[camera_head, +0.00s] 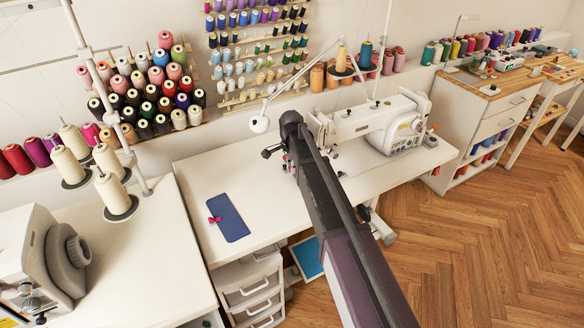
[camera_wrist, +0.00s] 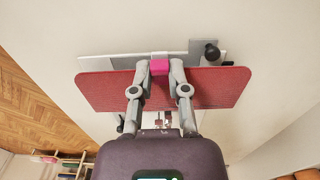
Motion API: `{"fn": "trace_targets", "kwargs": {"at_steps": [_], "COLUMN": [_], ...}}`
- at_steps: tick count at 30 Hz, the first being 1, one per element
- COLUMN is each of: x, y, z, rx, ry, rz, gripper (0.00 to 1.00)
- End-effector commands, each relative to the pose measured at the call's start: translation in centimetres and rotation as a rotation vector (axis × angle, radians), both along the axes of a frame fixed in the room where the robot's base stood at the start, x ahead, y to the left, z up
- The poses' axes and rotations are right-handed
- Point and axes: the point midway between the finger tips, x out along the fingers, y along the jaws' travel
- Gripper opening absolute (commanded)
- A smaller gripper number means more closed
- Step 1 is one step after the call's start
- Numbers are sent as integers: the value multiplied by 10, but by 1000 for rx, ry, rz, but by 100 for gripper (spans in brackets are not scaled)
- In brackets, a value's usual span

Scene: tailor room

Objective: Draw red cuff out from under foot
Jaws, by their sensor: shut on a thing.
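The red cuff (camera_wrist: 105,90) is a flat red rectangle lying across the wrist view, with a pink clip (camera_wrist: 159,67) at the middle of its upper edge. My gripper (camera_wrist: 160,69) is shut on this clip, one finger on each side. The cuff shows to the left and right of the fingers. The white sewing machine (camera_head: 395,125) stands on the table in the head view. My arm covers its needle end there, so the foot, the red cuff and my gripper are hidden in that view. I cannot tell whether the foot touches the cuff.
A blue cuff (camera_head: 227,217) with a pink clip lies flat on the left part of the white table (camera_head: 190,190). A metal plate (camera_wrist: 120,62) and a black knob (camera_wrist: 211,52) sit by the red cuff. Thread racks line the wall. Table space around the blue cuff is clear.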

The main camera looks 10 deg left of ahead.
Motion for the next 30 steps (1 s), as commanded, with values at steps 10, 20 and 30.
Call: {"fn": "trace_targets", "kwargs": {"at_steps": [10,20,30], "x": [-1,-1,-2], "y": [1,2,2], "z": [17,23,23], "rx": [0,0,0], "ry": [0,0,0], "rz": [0,0,0], "gripper": [0,0,0]}}
